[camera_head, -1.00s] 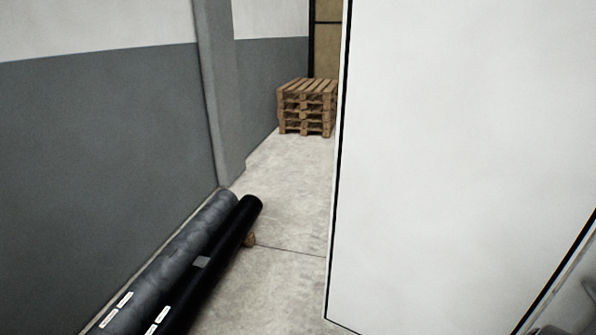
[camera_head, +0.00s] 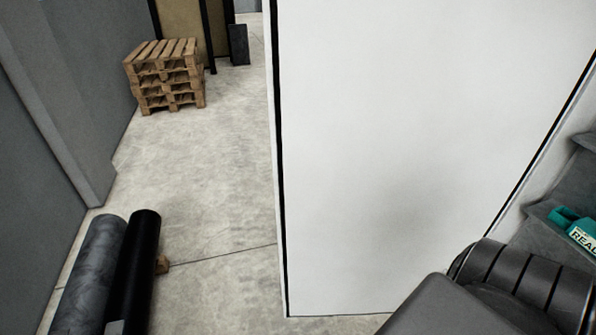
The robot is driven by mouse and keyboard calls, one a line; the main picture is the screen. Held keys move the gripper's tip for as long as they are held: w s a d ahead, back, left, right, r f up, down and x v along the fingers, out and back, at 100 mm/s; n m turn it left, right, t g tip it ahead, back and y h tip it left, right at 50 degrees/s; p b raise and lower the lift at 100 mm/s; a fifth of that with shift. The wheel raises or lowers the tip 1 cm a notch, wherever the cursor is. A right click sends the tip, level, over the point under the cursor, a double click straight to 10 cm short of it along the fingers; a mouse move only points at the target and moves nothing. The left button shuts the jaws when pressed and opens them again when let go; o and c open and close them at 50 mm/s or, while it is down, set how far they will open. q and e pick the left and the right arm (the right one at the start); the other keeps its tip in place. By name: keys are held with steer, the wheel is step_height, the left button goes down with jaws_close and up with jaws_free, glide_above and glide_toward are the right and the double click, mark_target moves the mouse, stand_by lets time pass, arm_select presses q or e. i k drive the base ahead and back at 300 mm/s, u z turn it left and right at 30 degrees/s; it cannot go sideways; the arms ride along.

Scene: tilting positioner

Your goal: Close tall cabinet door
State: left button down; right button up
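The tall cabinet door (camera_head: 400,140) is a large flat white panel with black edging. It stands open, filling the middle and right of the head view. Its free edge is at the left, and its other long edge runs down along the cabinet opening at the right. Part of the cabinet interior (camera_head: 570,190) shows there, with grey shelving. A dark grey link of my arm is at the lower right, in front of the door's lower part. Neither gripper is in the picture, so I cannot see their fingers.
A teal item (camera_head: 575,228) with a white label sits in the cabinet. A stack of wooden pallets (camera_head: 165,75) stands at the back left. The concrete floor (camera_head: 205,180) between them and the door is clear.

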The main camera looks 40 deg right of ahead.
mark_target(402, 132)
steer(key=z, duration=0.9)
steer(key=i, duration=0.85)
steer(key=z, duration=0.9)
